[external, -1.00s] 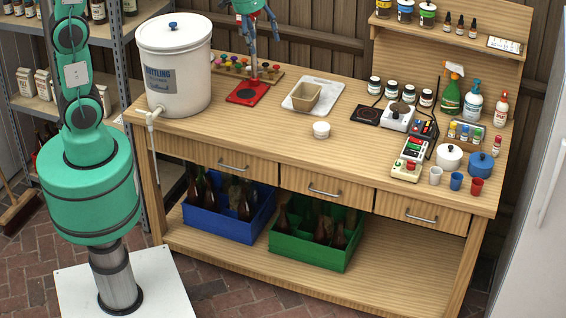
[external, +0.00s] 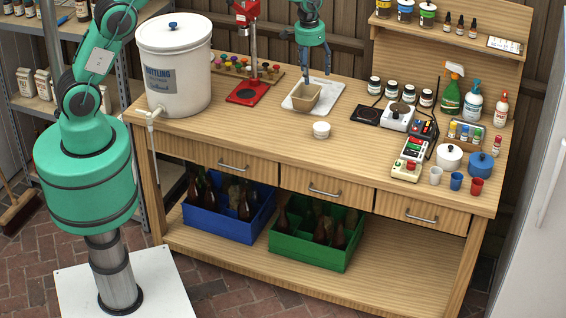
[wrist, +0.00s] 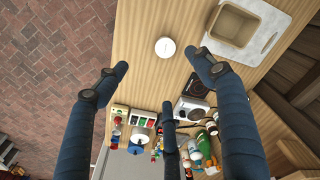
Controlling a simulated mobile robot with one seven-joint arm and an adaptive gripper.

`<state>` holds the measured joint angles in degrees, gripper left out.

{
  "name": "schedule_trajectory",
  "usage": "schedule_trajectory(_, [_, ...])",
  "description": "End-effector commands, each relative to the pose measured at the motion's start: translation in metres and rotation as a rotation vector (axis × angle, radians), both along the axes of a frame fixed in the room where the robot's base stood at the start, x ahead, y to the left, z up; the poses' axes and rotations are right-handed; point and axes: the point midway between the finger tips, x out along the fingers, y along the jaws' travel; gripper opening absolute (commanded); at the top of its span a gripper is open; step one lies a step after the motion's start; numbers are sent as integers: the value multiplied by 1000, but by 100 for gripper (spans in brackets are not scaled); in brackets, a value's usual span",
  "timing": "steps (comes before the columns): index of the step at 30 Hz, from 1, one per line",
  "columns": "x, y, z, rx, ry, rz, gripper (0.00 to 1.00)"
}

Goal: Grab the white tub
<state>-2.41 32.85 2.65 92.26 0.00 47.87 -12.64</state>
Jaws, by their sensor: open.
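The small white tub (external: 321,130) stands upright on the wooden bench, just in front of a white board. In the wrist view the white tub (wrist: 165,47) shows its round pale top, between the lines of the two fingers near their tips. My gripper (external: 316,76) is open and empty, in the air above the white board, farther back than the tub. Nothing touches the tub.
A tan square container (external: 310,97) sits on the white board (external: 331,91) close behind the tub. A red stand (external: 247,92) and a big white bucket (external: 175,70) are to the left. A hot plate (external: 367,115) and scale are to the right. Bench around the tub's front is clear.

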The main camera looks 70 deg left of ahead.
Motion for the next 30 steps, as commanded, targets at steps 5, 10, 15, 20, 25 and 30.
schedule_trajectory(5, [23,4,-47,-3,36,20,68])
schedule_trajectory(10, [38,6,-86,-4,60,36,68])
schedule_trajectory(15, [45,8,-109,-4,72,46,68])
schedule_trajectory(20, [47,8,-116,-5,76,49,68])
schedule_trajectory(25, [47,8,-116,-5,76,49,68])
schedule_trajectory(30, [47,8,-117,-5,76,49,68])
